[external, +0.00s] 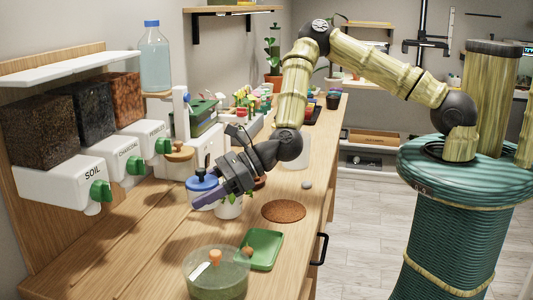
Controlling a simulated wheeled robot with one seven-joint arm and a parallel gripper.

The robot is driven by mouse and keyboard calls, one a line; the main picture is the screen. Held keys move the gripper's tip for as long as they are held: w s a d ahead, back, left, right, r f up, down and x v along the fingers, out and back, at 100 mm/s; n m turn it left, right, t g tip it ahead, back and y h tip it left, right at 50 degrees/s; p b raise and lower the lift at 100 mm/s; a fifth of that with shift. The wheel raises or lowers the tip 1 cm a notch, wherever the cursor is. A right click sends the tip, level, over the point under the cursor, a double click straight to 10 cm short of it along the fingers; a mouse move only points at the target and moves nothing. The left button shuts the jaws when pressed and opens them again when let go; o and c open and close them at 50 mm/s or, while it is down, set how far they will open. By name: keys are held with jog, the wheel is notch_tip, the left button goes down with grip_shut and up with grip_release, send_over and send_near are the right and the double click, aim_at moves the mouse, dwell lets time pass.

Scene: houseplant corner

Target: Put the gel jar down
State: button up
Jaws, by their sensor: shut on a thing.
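My gripper (208,198) reaches down and left over the wooden workbench, and its jaws are shut. A small white vessel (229,209) shows just below the jaws, with a bit of green at its rim; it appears to be the gel jar in my grip. The gripper hides most of it, and I cannot tell whether its base touches the bench. A jar with a blue lid and dark knob (202,183) stands right behind the jaws, partly covered by them.
A brown round mat (284,211) lies right of the gripper, with a grey pebble (307,185) behind it. A green tray (262,251) and a glass bowl (217,283) occupy the front. White dispensers (62,187) line the left. Bare wood lies front left.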

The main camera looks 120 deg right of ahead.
send_over(206, 242)
jog(key=shift+f+p, duration=0.45)
jog(key=shift+f, duration=2.65)
jog(key=shift+f+p, duration=0.3)
jog(key=shift+f, duration=1.6)
jog(key=o, duration=1.2)
jog(key=shift+f, duration=0.1)
jog(key=b+v, duration=0.2)
jog(key=v, duration=1)
